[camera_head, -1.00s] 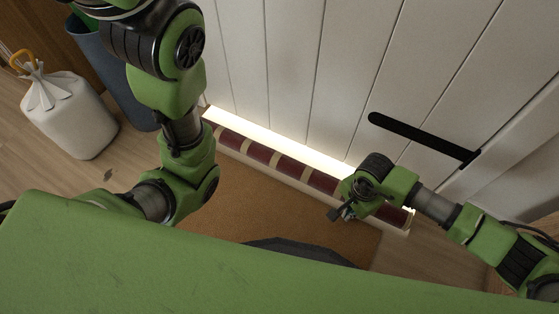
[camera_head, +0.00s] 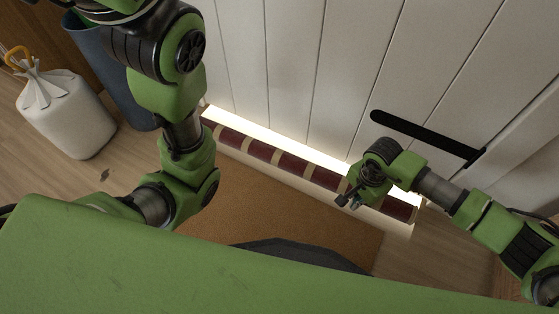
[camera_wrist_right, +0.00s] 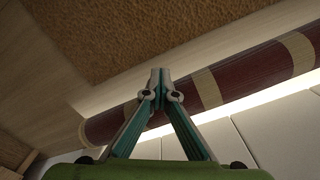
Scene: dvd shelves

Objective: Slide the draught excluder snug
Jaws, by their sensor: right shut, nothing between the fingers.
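The draught excluder (camera_head: 262,151) is a long dark red roll with beige bands. It lies on the floor along the foot of the white door (camera_head: 290,70). A bright strip of light (camera_head: 270,137) shows between roll and door. My right gripper (camera_head: 348,203) is at the roll's near side, towards its right end, and hides part of it. In the right wrist view, the shut, empty fingertips (camera_wrist_right: 160,74) overlap the roll (camera_wrist_right: 248,75); I cannot tell whether they touch it. My left arm is in view at the left, but its gripper is not.
A brown mat (camera_head: 270,205) lies before the roll, with a dark grey shape (camera_head: 300,250) on it. A white tied bag (camera_head: 65,115) and a blue bin (camera_head: 110,75) stand at the left. A long black handle (camera_head: 425,137) is on the door.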

